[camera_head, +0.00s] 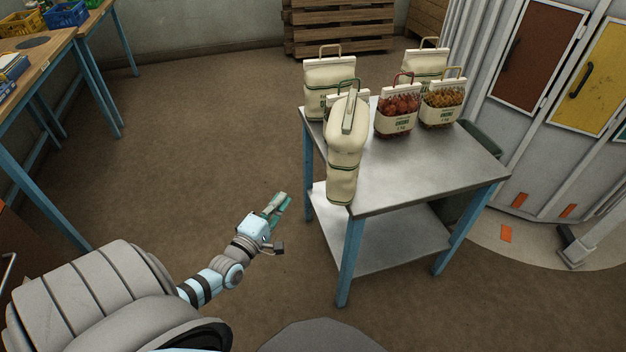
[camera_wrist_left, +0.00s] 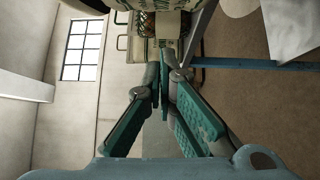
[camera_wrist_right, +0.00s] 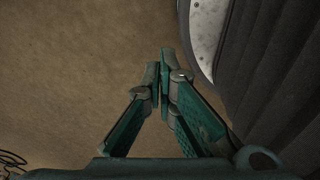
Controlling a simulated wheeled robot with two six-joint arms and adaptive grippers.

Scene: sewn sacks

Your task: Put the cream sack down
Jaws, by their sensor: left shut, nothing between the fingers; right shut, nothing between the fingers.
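A tall cream sack (camera_head: 344,160) with green stripes and a pale top bar is at the front left corner of the steel table (camera_head: 415,180). No gripper touches it. Another cream sack (camera_head: 330,75) stands behind it at the table's back left, and a third cream sack (camera_head: 425,62) is at the back right. My left gripper (camera_head: 279,205) is shut and empty, left of the table and apart from the sacks; its fingers also show in the left wrist view (camera_wrist_left: 165,70). My right gripper (camera_wrist_right: 165,70) is shut and empty over bare floor, outside the head view.
A clear-windowed sack with red contents (camera_head: 397,108) and one with orange contents (camera_head: 442,103) stand on the table. The table's right and front right are bare. A workbench (camera_head: 40,62) is at the left, lockers (camera_head: 535,50) at the right. Floor between is open.

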